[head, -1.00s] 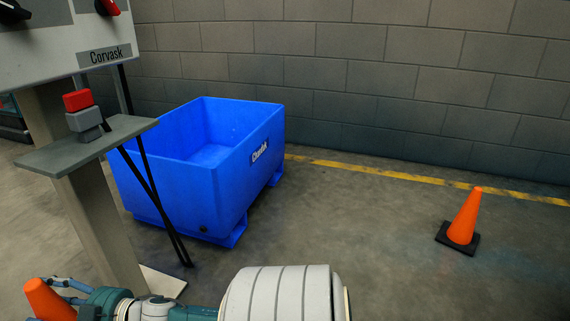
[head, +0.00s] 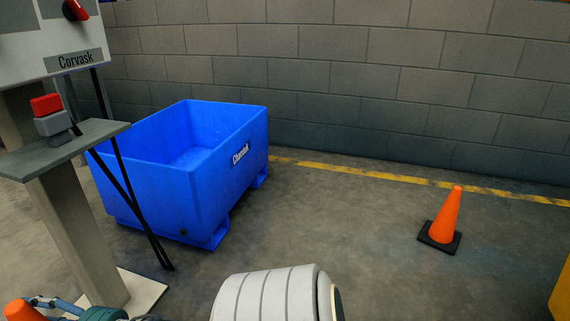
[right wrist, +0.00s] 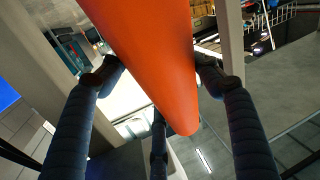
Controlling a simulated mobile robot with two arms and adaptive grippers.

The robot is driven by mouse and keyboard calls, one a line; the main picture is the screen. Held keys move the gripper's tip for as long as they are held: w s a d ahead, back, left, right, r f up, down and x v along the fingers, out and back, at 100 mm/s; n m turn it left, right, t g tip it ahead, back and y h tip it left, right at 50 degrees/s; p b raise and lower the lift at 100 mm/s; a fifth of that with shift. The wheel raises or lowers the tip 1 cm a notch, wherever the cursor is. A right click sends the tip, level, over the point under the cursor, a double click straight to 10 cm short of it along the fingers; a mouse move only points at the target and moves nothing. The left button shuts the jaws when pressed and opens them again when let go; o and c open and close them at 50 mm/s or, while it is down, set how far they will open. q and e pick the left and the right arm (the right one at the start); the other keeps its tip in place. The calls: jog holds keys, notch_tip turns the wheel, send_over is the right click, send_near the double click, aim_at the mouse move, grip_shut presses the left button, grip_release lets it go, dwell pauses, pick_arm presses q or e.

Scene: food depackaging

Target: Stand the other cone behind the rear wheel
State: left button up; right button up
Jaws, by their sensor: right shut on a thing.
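My right gripper (head: 42,304) is at the bottom left of the head view, shut on an orange cone (head: 18,311); only the cone's upper part shows. In the right wrist view the held cone (right wrist: 150,60) lies between the dark padded fingers (right wrist: 160,95), its narrow end pointing down in the picture. Its base is out of view. A second orange cone (head: 446,212) stands upright on its black square base on the floor at the right, apart from everything. My left gripper is not in view. No wheel can be made out.
A blue bin (head: 160,200) stands left of centre, near the block wall (head: 350,90). A Corvask stand with a grey shelf (head: 65,150) is at the left. A yellow object (head: 563,295) enters at the right edge. The floor between bin and standing cone is clear.

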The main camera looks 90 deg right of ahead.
jog(key=s+a+r, duration=0.3)
jog(key=s+a, duration=0.3)
jog(key=a, duration=0.1)
jog(key=s+a+r, duration=0.4)
jog(key=s+a, duration=0.2)
jog(key=a, duration=0.1)
jog(key=shift+a+r, duration=0.2)
jog(key=shift+r, duration=0.05)
